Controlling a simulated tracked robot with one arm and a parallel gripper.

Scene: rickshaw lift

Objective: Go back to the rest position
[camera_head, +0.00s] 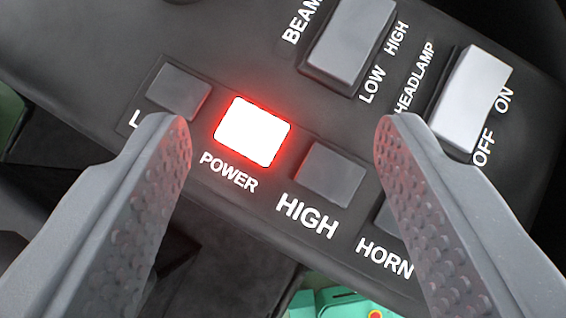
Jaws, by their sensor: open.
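My gripper (285,135) is open and empty, its two grey fingers with dimpled inner pads reaching in from the lower left and lower right. Between the fingertips is a dark control panel (235,65), tilted in the picture. On it the POWER button (252,131) glows white with a red edge. A dark button marked HIGH (331,174) is right of it and unlit. I cannot tell whether the fingertips touch the panel. The left finger covers part of a label under another dark button (178,93). The right finger partly hides the HORN button (388,217).
At the top right are a grey BEAM rocker switch (350,45) and a lighter HEADLAMP rocker switch (471,100), marked ON and OFF. A green part (345,303) shows below the panel, and another green edge (10,115) at far left. The surroundings are dark.

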